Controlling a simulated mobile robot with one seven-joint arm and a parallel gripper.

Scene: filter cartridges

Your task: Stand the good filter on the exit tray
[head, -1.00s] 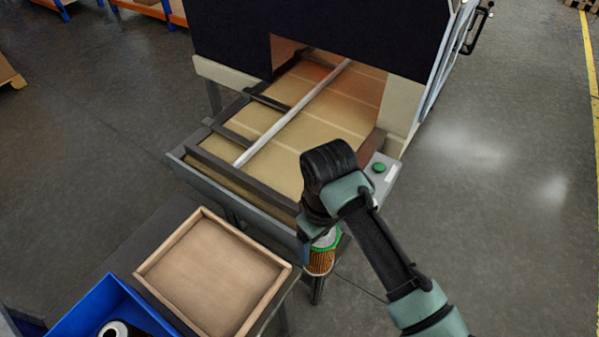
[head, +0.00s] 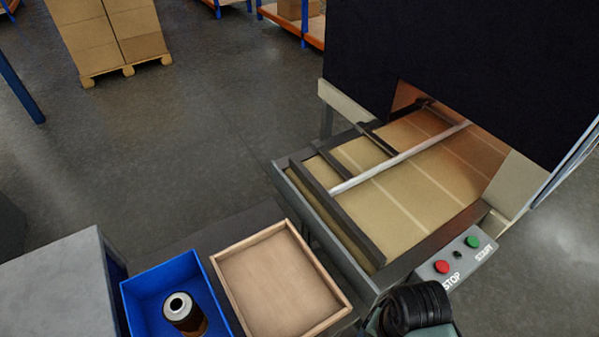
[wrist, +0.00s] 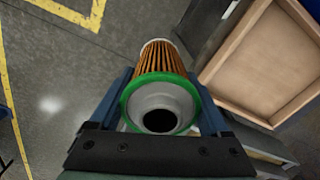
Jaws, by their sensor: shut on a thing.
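In the wrist view, my gripper (wrist: 161,92) is shut on a filter (wrist: 160,60) with orange-brown pleats, a green ring and a grey end with a dark hole facing the camera. The blue fingers sit on either side of it. In the head view only the dark top of my wrist shows at the bottom edge; the held filter is hidden there. A shallow wooden tray (head: 323,247), which looks empty, lies left of my wrist. The wrist view also shows the wooden tray (wrist: 228,50) on the right, apart from the filter.
A blue bin (head: 133,299) left of the tray holds a dark filter with a pale end (head: 182,312). A conveyor (head: 405,200) with a metal bar runs into a dark-curtained machine behind. A panel with STOP and START buttons (head: 457,257) stands near my wrist.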

